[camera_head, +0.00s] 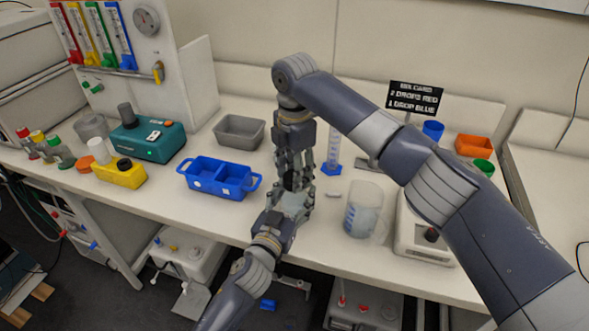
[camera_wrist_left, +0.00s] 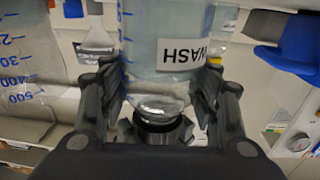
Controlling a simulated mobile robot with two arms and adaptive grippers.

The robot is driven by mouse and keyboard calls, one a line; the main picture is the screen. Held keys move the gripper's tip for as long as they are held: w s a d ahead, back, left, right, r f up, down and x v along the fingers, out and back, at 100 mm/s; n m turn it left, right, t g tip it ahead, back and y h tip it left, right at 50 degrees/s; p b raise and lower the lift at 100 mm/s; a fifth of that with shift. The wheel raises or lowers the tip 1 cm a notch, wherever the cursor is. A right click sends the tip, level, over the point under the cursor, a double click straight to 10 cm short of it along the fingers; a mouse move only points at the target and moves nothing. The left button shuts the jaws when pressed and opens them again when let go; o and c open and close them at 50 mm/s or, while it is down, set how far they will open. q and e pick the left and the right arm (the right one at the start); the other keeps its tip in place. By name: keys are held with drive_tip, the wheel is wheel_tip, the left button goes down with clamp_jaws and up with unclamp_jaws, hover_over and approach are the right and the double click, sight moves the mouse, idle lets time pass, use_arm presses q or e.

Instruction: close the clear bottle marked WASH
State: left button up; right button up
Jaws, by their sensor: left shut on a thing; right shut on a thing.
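The clear bottle marked WASH shows in the left wrist view (camera_wrist_left: 165,60), with its label (camera_wrist_left: 182,54) and rounded shoulder visible. In the head view it is mostly hidden between my grippers (camera_head: 293,204). My left gripper (camera_head: 290,212) comes from the front and is shut on the bottle; its fingers stand on both sides of it in the left wrist view. My right gripper (camera_head: 297,181) points down from above, shut on the dark cap (camera_wrist_left: 160,128) at the bottle's neck. Whether the cap is seated on the neck cannot be told.
A blue divided tray (camera_head: 218,177) stands left of the grippers. A graduated beaker (camera_head: 363,209) stands close on the right, beside a white balance (camera_head: 424,238). A blue-based cylinder (camera_head: 333,150) and a grey bin (camera_head: 239,131) are behind. The bench's front edge is near.

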drive_tip(key=m, duration=1.2)
drive_tip(key=shift+a+m, duration=0.1)
drive_tip(key=shift+m, duration=0.2)
drive_tip(key=m, duration=0.6)
drive_tip(key=shift+m, duration=0.4)
drive_tip(key=m, duration=1.3)
drive_tip(key=shift+m, duration=0.4)
drive_tip(key=m, duration=0.6)
drive_tip(key=shift+f, duration=0.1)
drive_tip(key=m, duration=0.6)
drive_tip(key=shift+m, duration=0.3)
drive_tip(key=m, duration=0.7)
drive_tip(key=shift+m, duration=0.3)
